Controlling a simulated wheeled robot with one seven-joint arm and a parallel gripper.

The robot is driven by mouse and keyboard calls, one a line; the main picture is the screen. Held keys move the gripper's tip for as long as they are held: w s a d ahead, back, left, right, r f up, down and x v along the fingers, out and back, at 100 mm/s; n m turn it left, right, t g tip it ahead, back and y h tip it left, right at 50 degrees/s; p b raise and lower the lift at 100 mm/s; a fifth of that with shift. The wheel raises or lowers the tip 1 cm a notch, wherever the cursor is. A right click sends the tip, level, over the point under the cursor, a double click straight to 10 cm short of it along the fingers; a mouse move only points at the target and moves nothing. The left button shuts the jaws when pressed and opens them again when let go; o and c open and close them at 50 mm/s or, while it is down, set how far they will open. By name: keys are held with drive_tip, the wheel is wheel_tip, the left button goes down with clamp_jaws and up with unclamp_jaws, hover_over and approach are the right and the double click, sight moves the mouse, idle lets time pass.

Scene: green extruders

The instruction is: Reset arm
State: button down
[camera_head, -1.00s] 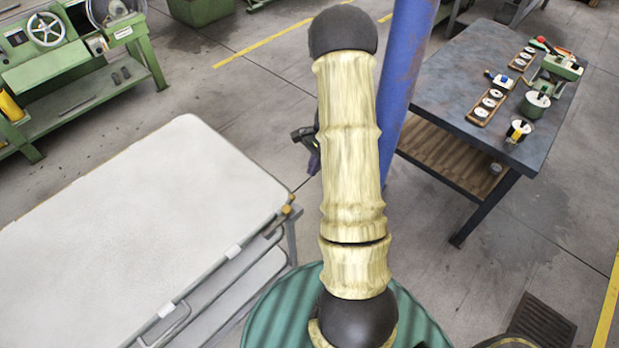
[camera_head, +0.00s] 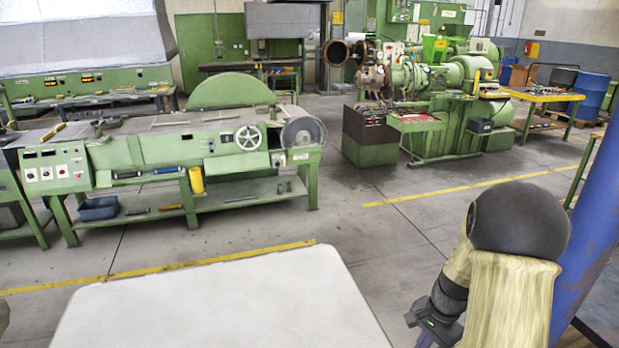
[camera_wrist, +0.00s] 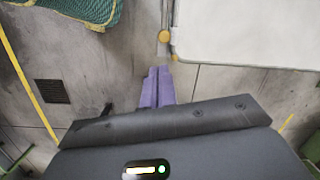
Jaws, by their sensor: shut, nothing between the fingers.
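My gripper (camera_wrist: 157,87) shows in the wrist view with its two purple fingers together and nothing between them. It hangs over the bare concrete floor, below the corner of a white-topped table. In the head view my arm stands at the lower right.
The white-topped table (camera_head: 225,308) is at the bottom of the head view. A blue post (camera_head: 592,235) stands right beside my arm. Green machines (camera_head: 185,150) line the back. The floor between (camera_head: 400,225) is clear. A green netted thing (camera_wrist: 75,8) is at upper left in the wrist view.

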drive_tip(key=s+a+r+n+t+h, duration=0.2)
drive_tip(key=s+a+r+n, duration=0.8)
drive_tip(key=a+n, duration=0.1)
drive_tip(key=shift+a+n+t+p, duration=0.2)
drive_tip(key=shift+n+t+p, duration=0.1)
drive_tip(key=shift+t, duration=0.1)
idle(0.5)
